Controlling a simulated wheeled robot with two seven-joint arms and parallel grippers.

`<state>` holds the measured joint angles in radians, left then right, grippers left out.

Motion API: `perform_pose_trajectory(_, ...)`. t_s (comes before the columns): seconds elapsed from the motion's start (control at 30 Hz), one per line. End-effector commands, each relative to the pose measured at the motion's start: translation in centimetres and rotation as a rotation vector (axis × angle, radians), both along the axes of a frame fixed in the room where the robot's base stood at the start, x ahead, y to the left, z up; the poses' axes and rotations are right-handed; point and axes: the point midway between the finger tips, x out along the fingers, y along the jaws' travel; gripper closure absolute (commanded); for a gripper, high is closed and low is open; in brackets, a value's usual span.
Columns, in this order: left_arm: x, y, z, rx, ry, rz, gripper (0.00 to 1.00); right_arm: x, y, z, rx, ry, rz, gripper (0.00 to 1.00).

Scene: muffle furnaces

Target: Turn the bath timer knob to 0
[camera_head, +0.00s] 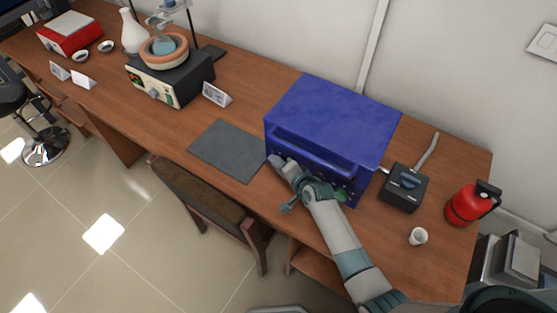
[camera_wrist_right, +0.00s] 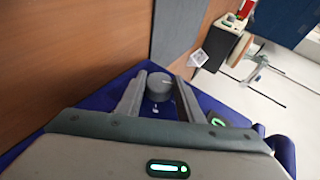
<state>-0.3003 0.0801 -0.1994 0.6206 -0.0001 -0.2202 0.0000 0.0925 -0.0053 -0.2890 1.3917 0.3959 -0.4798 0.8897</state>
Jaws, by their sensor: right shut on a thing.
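A grey round knob (camera_wrist_right: 159,86) sits on the front of the blue box (camera_head: 331,117), seen in the right wrist view between the two fingers of my right gripper (camera_wrist_right: 160,80). The fingers are shut on its sides. A small pale mark shows below the knob, but I cannot read its setting or any scale. In the head view my right gripper (camera_head: 275,162) is at the left end of the box's front, and the knob is hidden there. A second knob or button with a green mark (camera_wrist_right: 217,122) is to the right in the wrist view. My left gripper is out of view.
A grey mat (camera_head: 227,150) lies left of the box, with a chair (camera_head: 212,200) in front. A black controller (camera_head: 404,187), white cup (camera_head: 418,236) and red extinguisher (camera_head: 471,203) stand to the right. A heater with a bowl (camera_head: 168,78) is farther left.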

Motion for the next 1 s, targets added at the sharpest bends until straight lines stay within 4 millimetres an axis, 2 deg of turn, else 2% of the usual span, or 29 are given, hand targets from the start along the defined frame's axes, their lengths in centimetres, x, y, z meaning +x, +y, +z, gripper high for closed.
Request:
perform_pose_trajectory(0.3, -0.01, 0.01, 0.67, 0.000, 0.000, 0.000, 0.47, 0.06, 0.05, 0.11, -0.073, 0.053, -0.001, 0.89)
perform_pose_trajectory(0.77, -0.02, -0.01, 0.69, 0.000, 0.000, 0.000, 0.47, 0.05, 0.04, 0.05, -0.086, 0.062, -0.001, 0.89)
perform_pose_trajectory(0.8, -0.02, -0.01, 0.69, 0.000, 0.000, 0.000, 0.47, 0.04, 0.03, 0.05, -0.086, 0.062, -0.001, 0.62)
perform_pose_trajectory(0.87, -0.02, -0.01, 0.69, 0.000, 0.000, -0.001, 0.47, 0.05, 0.02, 0.05, -0.086, 0.062, -0.001, 0.47)
perform_pose_trajectory(1.0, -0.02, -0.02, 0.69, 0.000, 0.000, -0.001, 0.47, 0.06, 0.04, 0.08, -0.086, 0.061, 0.000, 0.47)
